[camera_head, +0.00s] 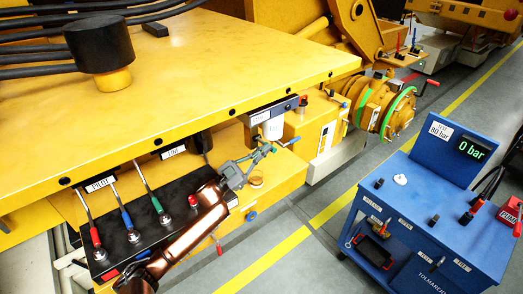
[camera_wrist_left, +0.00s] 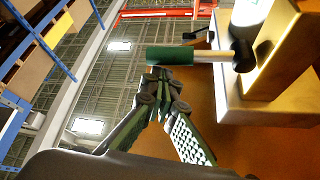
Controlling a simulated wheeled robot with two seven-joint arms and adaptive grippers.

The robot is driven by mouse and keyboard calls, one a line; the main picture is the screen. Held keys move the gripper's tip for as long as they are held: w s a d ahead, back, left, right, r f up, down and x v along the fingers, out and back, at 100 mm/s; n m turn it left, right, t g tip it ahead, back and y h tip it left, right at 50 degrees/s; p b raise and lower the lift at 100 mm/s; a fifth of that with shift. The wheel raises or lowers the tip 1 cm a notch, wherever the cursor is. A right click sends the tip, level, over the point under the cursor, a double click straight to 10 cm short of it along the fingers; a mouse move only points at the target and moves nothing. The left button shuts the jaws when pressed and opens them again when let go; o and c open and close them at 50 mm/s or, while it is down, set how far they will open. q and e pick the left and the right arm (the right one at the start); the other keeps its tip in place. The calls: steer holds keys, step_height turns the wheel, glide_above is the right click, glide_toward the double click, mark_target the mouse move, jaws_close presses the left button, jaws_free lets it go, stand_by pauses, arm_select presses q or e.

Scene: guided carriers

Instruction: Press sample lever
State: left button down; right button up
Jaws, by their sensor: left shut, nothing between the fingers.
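The sample lever has a green grip on a short metal rod. In the left wrist view the lever (camera_wrist_left: 172,56) lies level, its rod running right to a dark round pivot beside a pale block. My left gripper (camera_wrist_left: 158,76) is shut and empty, with its fingertips just below the grip's left half; whether they touch it I cannot tell. In the head view my left gripper (camera_head: 264,151) reaches up to the machine's side, below a white container (camera_head: 273,126). The lever is small and partly hidden there. My right gripper is not in view.
Pilot levers with red, blue and green grips (camera_head: 126,220) stand on a black panel left of my arm. The yellow machine deck (camera_head: 170,75) overhangs above. A blue test cart (camera_head: 435,215) reading 0 bar stands to the right. Grey floor lies between.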

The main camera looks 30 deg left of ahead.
arm_select(q)
steer(key=r+b+v, duration=0.1)
steer(key=b+v, duration=0.2)
steer(key=v, duration=0.6)
steer(key=shift+s+f, duration=0.2)
steer(key=shift+s, duration=0.4)
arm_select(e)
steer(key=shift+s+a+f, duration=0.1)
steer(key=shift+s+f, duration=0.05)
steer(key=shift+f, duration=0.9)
